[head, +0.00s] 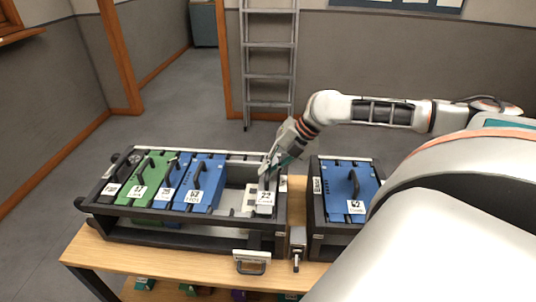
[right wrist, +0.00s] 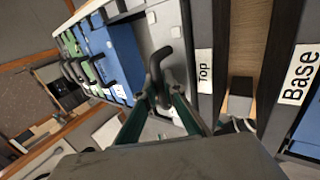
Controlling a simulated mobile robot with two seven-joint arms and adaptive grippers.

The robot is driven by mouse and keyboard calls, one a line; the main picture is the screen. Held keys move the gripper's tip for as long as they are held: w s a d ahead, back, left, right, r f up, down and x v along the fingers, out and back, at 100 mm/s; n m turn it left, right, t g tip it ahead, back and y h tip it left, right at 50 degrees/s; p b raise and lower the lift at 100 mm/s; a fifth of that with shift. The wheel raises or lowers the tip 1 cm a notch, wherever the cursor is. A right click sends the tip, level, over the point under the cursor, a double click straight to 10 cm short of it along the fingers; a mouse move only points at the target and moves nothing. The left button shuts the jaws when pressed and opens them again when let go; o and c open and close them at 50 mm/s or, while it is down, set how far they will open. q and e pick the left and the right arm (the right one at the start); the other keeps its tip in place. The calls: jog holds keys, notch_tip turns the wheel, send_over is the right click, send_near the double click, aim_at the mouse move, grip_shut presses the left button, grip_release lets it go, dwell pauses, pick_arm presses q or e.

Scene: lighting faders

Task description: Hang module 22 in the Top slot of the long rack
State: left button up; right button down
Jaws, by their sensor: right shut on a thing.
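The light grey module 22 (head: 263,201) is at the right end of the long rack (head: 190,236), by the slot labelled Top (right wrist: 204,72). My right gripper (head: 270,172) is above it, shut on its dark handle. In the right wrist view, the fingers (right wrist: 165,95) close around the handle on the module's grey face (right wrist: 168,28). The module looks lined up with the rack's end; I cannot tell whether it is fully seated. My left gripper is not in view.
A shorter rack (head: 318,218) with a blue module (head: 345,185) stands close right. The wooden bench (head: 150,262) supports both.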

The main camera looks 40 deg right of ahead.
jog(key=shift+w+f, duration=0.1)
jog(key=shift+f, duration=0.55)
jog(key=c, duration=2.1)
grip_release()
